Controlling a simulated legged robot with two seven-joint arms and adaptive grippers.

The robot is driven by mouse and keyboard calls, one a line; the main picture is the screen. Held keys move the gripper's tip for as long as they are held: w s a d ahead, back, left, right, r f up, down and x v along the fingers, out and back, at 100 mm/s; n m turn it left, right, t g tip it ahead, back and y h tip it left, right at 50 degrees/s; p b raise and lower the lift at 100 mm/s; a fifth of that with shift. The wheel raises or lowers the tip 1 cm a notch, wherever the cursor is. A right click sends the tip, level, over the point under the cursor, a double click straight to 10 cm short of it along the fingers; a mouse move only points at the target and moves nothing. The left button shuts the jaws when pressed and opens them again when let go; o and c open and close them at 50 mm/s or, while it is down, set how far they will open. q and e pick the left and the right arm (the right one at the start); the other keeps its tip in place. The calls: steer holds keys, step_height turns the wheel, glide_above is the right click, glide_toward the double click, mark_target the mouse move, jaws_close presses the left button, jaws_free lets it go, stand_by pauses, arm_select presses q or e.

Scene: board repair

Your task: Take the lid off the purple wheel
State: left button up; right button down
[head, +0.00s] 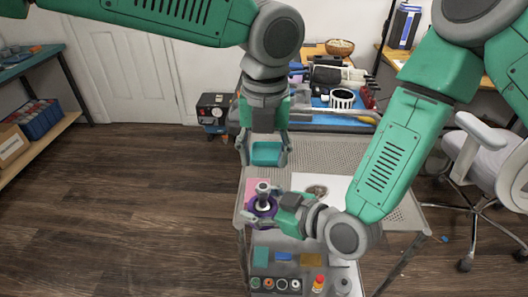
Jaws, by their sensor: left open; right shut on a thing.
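The purple wheel (259,214) is at the left front of the grey perforated table, over a pink sheet. A light grey knobbed piece, apparently its lid (263,200), sits upright at its middle. My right gripper (258,204) comes from the right and is shut on the purple wheel, with its fingers at the wheel's sides. My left gripper (264,158) points down, open, behind the wheel and apart from it. A teal patch shows between its fingers; I cannot tell whether it is held or lies behind. The wheel is partly hidden by my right gripper.
A white sheet with a small round thing (317,190) lies right of the wheel. A lower shelf in front holds coloured blocks and rolls (283,284). A cluttered blue-topped bench stands behind, with a white ribbed cup (342,99). An office chair (490,165) is at right.

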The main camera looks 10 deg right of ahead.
mark_target(263, 188)
arm_select(q)
step_height(263, 188, down, 8)
steer(key=shift+r, duration=0.15)
stand_by(0.4)
jaws_close()
steer(key=n, duration=0.6)
steer(key=shift+n, duration=0.4)
steer(key=n, duration=0.6)
steer(key=shift+d+n, duration=0.1)
steer(key=shift+n, duration=0.3)
steer(key=shift+o, duration=0.6)
jaws_free()
